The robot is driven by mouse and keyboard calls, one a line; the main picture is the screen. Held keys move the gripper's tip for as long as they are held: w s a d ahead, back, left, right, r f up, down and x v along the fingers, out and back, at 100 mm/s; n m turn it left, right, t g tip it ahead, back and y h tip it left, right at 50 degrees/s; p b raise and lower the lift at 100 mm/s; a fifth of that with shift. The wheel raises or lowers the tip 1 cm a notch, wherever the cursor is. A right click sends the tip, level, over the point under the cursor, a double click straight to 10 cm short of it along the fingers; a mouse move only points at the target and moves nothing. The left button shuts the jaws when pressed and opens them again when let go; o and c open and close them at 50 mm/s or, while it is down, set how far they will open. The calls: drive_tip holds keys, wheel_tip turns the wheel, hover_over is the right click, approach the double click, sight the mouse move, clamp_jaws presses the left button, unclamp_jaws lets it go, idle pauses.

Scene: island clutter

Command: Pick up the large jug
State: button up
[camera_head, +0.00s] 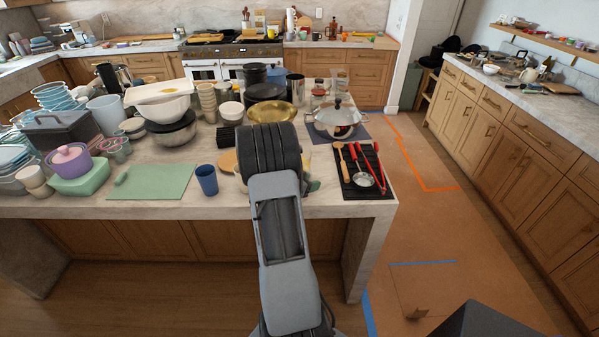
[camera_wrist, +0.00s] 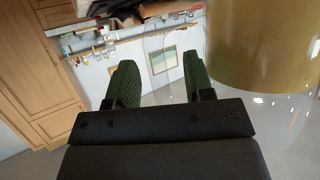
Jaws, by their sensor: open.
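I cannot tell for sure which thing is the large jug. A tall pale blue-grey vessel (camera_head: 107,114) stands on the left part of the island, behind the green board, well away from my gripper. My gripper (camera_wrist: 158,62) is open and empty, with two dark green ridged fingers apart in the wrist view. A large gold-brown rounded body (camera_wrist: 262,45) fills the right of that view, beside the right finger and apart from it. In the head view my arm hides most of my gripper and what stands directly behind it.
A green board (camera_head: 152,182) and a blue cup (camera_head: 206,180) lie left of my arm. A gold bowl (camera_head: 271,110) and a lidded pot (camera_head: 337,120) stand behind. A black mat (camera_head: 362,183) with utensils is at right. Stacked bowls (camera_head: 172,128) crowd the left.

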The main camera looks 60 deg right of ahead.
drive_tip(key=shift+c, duration=0.2)
clamp_jaws()
drive_tip(key=shift+r, duration=0.1)
